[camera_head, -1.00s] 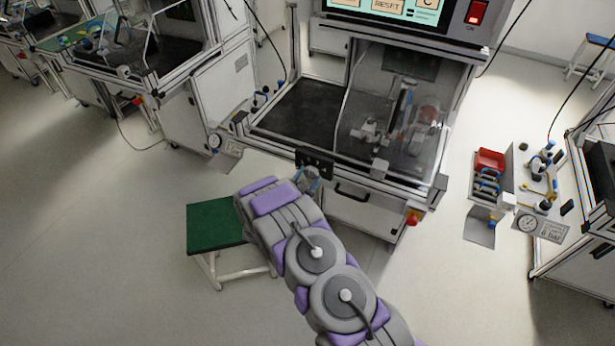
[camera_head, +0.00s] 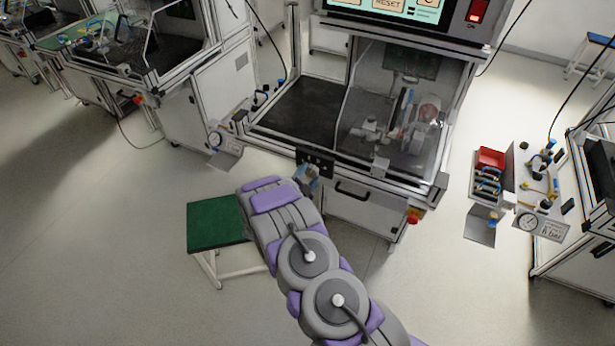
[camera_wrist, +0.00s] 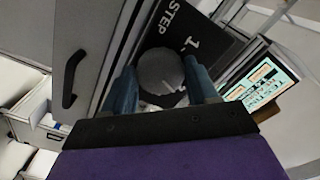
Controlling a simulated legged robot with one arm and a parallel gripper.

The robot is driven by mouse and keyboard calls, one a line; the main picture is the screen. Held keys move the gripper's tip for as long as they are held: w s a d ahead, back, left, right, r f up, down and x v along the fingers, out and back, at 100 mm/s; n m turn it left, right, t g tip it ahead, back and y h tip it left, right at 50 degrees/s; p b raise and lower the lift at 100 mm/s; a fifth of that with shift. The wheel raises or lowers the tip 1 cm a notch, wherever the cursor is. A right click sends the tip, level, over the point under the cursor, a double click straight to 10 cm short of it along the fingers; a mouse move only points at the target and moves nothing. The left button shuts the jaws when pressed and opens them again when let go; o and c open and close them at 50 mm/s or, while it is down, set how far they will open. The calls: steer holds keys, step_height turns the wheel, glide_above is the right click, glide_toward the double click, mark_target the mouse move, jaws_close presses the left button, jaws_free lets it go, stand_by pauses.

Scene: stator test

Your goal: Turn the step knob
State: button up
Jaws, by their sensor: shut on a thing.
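The step knob (camera_wrist: 160,71) is a round grey disc on a black panel (camera_wrist: 205,48) marked "STEP" and "1" in the wrist view. My gripper (camera_wrist: 161,88) has its two blue fingers on either side of the knob and is shut on it. In the head view my gripper (camera_head: 307,178) is at the front of the test station, just below the small black panel (camera_head: 316,158). The knob itself is hidden there by my gripper and arm. The knob's pointer and exact setting cannot be read.
A dark drawer handle (camera_head: 352,192) is right of my gripper, with a red button (camera_head: 413,216) further right. A green-topped stool (camera_head: 217,219) stands left of my arm. A touchscreen (camera_head: 388,8) sits above the station. The floor at lower left is clear.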

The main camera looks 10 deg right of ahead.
stand_by(0.3)
steer(key=o, duration=1.1)
steer(key=shift+c, duration=0.2)
steer(key=p+v, duration=0.2)
steer(key=v, duration=1.5)
steer(key=shift+a, duration=0.15)
steer(key=shift+f, duration=0.1)
